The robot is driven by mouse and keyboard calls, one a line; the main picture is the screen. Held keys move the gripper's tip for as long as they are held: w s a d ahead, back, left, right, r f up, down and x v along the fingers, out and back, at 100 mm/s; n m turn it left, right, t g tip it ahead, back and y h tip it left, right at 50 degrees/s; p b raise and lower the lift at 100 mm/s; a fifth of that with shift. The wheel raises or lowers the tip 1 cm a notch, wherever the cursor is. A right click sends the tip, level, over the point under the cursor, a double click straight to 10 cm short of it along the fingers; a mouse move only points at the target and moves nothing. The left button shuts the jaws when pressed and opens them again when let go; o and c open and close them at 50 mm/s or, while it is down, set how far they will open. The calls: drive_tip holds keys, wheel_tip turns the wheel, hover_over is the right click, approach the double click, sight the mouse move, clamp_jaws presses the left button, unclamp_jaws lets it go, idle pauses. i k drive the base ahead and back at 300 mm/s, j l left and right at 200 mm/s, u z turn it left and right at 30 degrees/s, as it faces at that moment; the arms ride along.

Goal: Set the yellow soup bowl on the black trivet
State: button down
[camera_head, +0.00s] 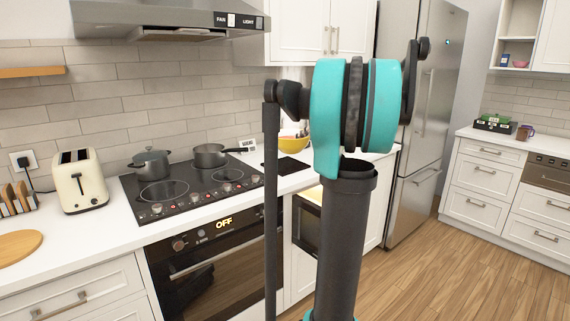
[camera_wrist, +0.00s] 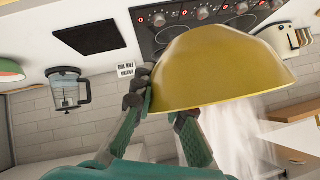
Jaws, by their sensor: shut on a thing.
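The yellow soup bowl (camera_wrist: 220,70) fills the middle of the wrist view, which is nearly upside down. My gripper (camera_wrist: 165,100) is shut on the bowl at its side, with the fingers partly hidden by it. The bowl looks about upright and hangs in front of the cooktop from this angle. In the head view the bowl (camera_head: 293,142) shows partly behind my arm; my gripper is hidden there. The black trivet (camera_head: 288,165) lies flat and bare on the white counter right of the cooktop. It also shows in the wrist view (camera_wrist: 89,33), apart from the bowl.
The cooktop (camera_head: 180,195) holds a lidded pot (camera_head: 151,163) and a saucepan (camera_head: 210,155). A toaster (camera_head: 79,181) stands farther left. A range hood (camera_head: 170,18) hangs above.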

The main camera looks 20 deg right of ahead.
sight(285, 164)
drive_tip(key=i+l, duration=0.2)
drive_tip(key=i, duration=0.2)
drive_tip(key=i+l, duration=0.15)
drive_tip(key=i, duration=0.3)
drive_tip(key=i+l, duration=0.2)
drive_tip(key=i, duration=0.2)
